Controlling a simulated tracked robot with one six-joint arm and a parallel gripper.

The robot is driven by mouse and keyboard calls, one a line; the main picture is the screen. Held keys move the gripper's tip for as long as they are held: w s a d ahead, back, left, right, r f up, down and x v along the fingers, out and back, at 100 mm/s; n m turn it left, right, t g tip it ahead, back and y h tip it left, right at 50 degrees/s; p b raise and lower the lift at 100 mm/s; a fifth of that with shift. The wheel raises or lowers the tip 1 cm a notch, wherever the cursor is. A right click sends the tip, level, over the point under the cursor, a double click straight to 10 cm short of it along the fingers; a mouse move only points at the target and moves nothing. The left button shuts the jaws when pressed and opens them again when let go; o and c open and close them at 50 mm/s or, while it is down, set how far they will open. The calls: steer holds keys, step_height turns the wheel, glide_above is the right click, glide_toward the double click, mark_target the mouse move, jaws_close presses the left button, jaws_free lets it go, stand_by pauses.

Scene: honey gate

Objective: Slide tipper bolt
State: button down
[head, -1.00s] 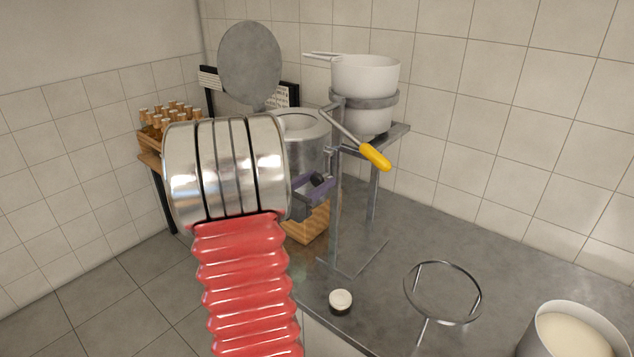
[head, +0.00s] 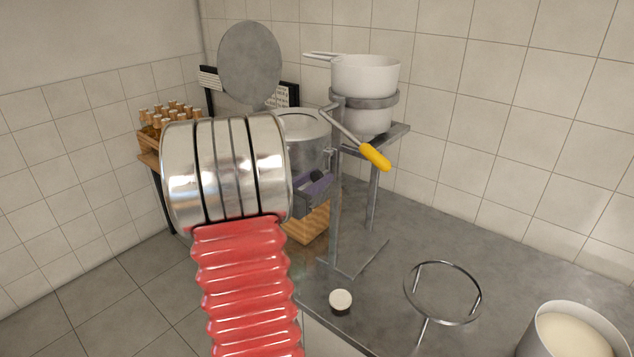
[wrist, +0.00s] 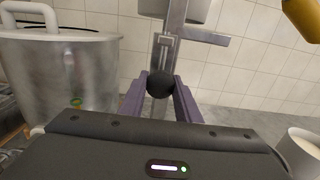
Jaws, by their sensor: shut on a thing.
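The tipper is a grey metal stand (head: 336,215) on the counter, with a white pot (head: 365,75) in its ring and a yellow-handled lever (head: 375,156). The bolt's round black knob (wrist: 159,84) is in front of the slotted upright (wrist: 172,50) in the wrist view. My gripper (wrist: 160,92) has its two purple fingers on either side of the knob, shut on it. In the head view my gripper (head: 316,184) is at the left of the stand, and the knob is mostly hidden by the fingers. The bolt's shaft is hidden behind the knob.
A large steel pot (head: 308,140) stands left of the stand, beside my arm. A wire ring stand (head: 443,293), a small white-topped object (head: 340,300) and a pail of pale contents (head: 570,332) are on the counter. The counter right of the stand is mostly clear.

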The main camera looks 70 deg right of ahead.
mark_target(327, 157)
steer(key=shift+r, duration=2.3)
steer(key=c, duration=1.4)
jaws_free()
steer(key=shift+o, duration=0.5)
steer(key=v, duration=1.4)
steer(key=shift+d+f, duration=0.1)
steer(key=shift+d, duration=0.05)
